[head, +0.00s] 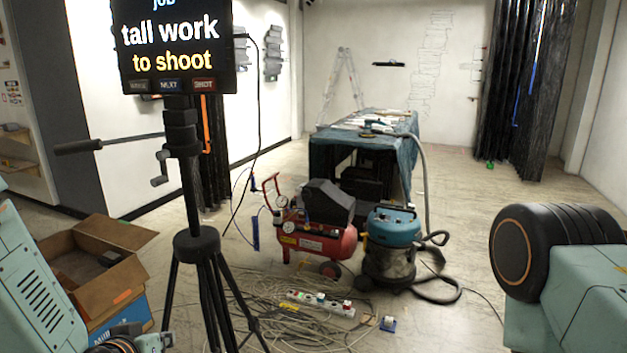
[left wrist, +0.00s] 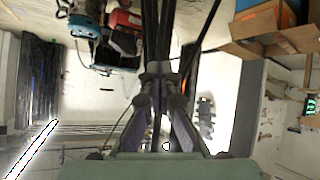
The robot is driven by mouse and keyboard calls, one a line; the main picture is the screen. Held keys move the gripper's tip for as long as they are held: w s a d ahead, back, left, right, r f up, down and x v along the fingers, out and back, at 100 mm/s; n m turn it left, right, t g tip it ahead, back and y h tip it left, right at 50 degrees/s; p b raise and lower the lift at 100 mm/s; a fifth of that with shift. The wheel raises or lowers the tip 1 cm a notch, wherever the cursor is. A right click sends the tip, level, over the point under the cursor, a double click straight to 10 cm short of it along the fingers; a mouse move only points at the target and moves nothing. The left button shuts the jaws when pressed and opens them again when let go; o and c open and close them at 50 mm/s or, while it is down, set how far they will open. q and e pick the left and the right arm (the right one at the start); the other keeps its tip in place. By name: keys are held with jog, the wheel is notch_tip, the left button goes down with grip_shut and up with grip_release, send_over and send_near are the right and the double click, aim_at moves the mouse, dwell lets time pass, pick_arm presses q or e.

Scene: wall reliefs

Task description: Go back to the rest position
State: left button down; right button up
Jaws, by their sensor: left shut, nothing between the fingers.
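My left gripper (head: 150,343) shows at the bottom left edge of the head view, partly cut off, beside an open cardboard box (head: 100,262) and the tripod's legs. In the left wrist view the fingers of my left gripper (left wrist: 160,70) come together, with nothing held between them. That view is turned over, with the floor things at its top. My right arm shows only in part at the right edge of the head view; its gripper is out of the picture.
A tripod (head: 197,245) with a screen (head: 178,50) stands close in front. Behind are a red compressor (head: 318,242), a blue vacuum (head: 392,228), a cloth-covered table (head: 400,150) and a ladder (head: 343,85). Cables and a power strip (head: 316,303) lie on the floor.

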pick_arm(q)
jog(key=s+d+f+m+g+b, duration=0.1)
jog(key=s+d+f+g+b, duration=0.2)
jog(key=s+f, duration=2.4)
jog(key=s+g+b, duration=0.4)
jog(key=g, duration=0.3)
jog(key=shift+s+d+f+m+g, duration=0.3)
jog(key=shift+f+m+g, duration=0.1)
